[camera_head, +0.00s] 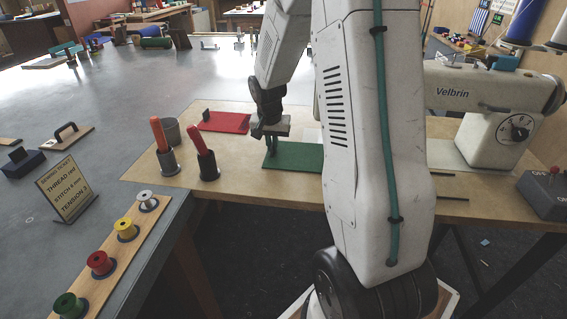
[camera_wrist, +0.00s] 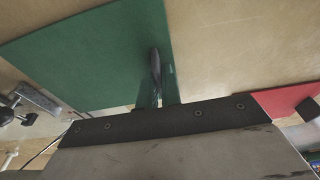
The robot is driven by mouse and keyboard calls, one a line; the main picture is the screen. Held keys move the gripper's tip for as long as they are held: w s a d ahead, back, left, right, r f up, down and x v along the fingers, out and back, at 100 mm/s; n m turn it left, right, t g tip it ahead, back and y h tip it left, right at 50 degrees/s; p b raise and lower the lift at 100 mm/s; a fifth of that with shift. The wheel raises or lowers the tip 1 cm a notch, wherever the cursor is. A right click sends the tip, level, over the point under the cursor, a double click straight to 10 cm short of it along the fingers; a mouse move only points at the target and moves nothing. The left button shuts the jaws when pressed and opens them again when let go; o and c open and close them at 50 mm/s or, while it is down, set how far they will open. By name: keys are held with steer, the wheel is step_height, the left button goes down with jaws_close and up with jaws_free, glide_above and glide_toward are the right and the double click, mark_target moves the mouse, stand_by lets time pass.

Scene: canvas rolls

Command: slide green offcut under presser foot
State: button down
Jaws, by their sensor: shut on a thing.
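The green offcut (camera_head: 297,158) lies flat on the wooden sewing table (camera_head: 240,181), left of the sewing machine. My gripper (camera_head: 270,143) is at the offcut's left end, shut on an upright tab there. The wrist view shows the green offcut (camera_wrist: 95,55) spread out from my gripper (camera_wrist: 157,85), with a dark upright piece between the fingers. The presser foot seems to be the metal part (camera_wrist: 25,108) at the wrist view's left edge, apart from the offcut. In the head view my arm hides the foot. The sewing machine (camera_head: 480,90) is white and marked Velbrin.
A red offcut (camera_head: 224,122) with a dark tab lies left of my gripper. Orange-handled (camera_head: 159,134) and red-handled (camera_head: 205,152) tools stand in dark holders by a grey cup (camera_head: 169,131). Thread spools (camera_head: 102,262) line a board at lower left. A dark control box (camera_head: 545,192) sits at right.

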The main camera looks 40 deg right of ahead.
mark_target(282, 147)
steer(key=shift+d, duration=1.1)
steer(key=shift+d, duration=0.75)
steer(key=shift+s+d, duration=0.1)
steer(key=c, duration=1.9)
jaws_free()
